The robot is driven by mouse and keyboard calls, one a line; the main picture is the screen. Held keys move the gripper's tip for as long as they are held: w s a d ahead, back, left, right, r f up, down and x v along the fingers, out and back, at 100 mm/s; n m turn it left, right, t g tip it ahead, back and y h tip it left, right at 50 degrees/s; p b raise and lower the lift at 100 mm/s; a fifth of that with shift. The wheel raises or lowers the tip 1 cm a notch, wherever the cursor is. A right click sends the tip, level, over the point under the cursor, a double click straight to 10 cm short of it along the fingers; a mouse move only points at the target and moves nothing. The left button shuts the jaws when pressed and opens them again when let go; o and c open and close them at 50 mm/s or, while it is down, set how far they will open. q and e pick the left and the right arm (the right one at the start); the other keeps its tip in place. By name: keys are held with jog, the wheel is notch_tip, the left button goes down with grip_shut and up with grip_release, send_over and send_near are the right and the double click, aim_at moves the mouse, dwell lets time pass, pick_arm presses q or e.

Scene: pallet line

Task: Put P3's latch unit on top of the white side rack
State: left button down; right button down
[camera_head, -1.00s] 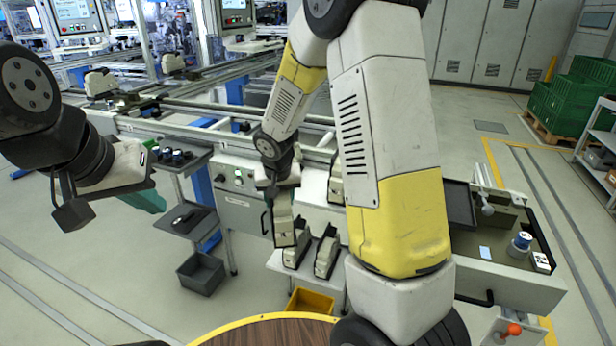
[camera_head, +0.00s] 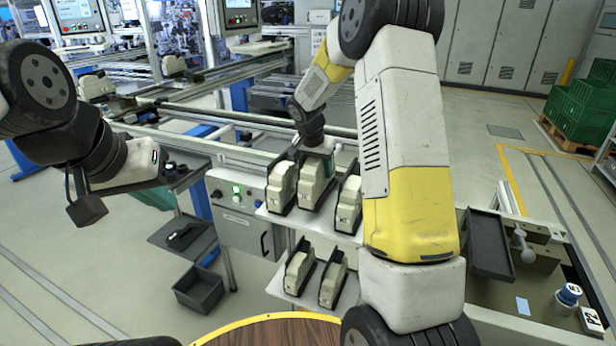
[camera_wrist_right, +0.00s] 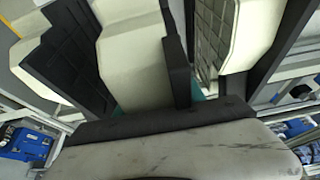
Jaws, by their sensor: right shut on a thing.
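A cream latch unit with a dark base (camera_head: 313,184) is in my right gripper (camera_head: 318,152), which is shut on it. It is upright between two similar units on top of the white side rack (camera_head: 308,226): one on its left (camera_head: 282,187) and one on its right (camera_head: 348,206). I cannot tell whether its base touches the rack top. In the right wrist view the held unit (camera_wrist_right: 133,55) fills the middle, close between its neighbours. No P3 label is readable. My left gripper (camera_head: 155,194) is at the left, away from the rack; its fingers are mostly hidden.
Two more units (camera_head: 298,273) stand on the rack's lower shelf. A grey control box (camera_head: 238,222) is left of the rack, with a dark bin (camera_head: 199,287) on the floor. The conveyor rail (camera_head: 235,118) runs behind. A bench with a dark tray (camera_head: 488,245) is at right.

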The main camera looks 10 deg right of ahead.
jog(key=shift+f, duration=2.1)
jog(key=c, duration=0.7)
grip_release()
jog(key=shift+f, duration=0.15)
